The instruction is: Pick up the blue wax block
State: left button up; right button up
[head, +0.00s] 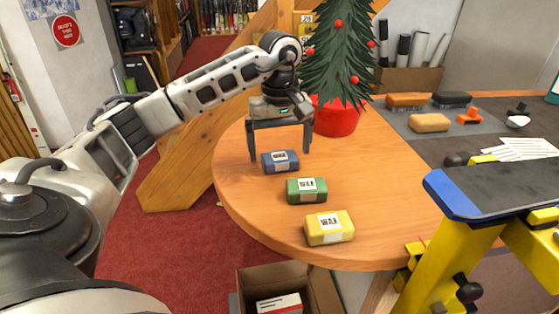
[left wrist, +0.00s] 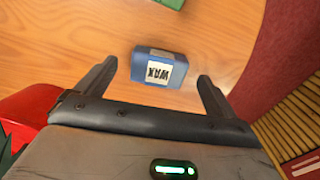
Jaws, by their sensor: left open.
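The blue wax block (head: 281,162) lies on the round wooden table, the farthest of three wax blocks in a row. A green wax block (head: 306,190) and a yellow wax block (head: 330,228) lie nearer. My left gripper (head: 279,158) is open, its fingers pointing down at the table around the blue block's place. In the left wrist view the blue wax block (left wrist: 160,67) shows ahead of and between the two open fingers (left wrist: 158,80), with no visible contact. A green edge (left wrist: 170,3) shows at the top there. My right gripper is not in view.
A small Christmas tree in a red pot (head: 336,116) stands close beside my left gripper. A yellow stand (head: 450,255) is at front right; an open cardboard box (head: 290,280) sits below the table's front edge.

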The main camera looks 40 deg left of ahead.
pick_arm(q)
jog(key=shift+f, duration=1.3)
jog(key=c, duration=1.1)
jog(key=shift+r, duration=0.15)
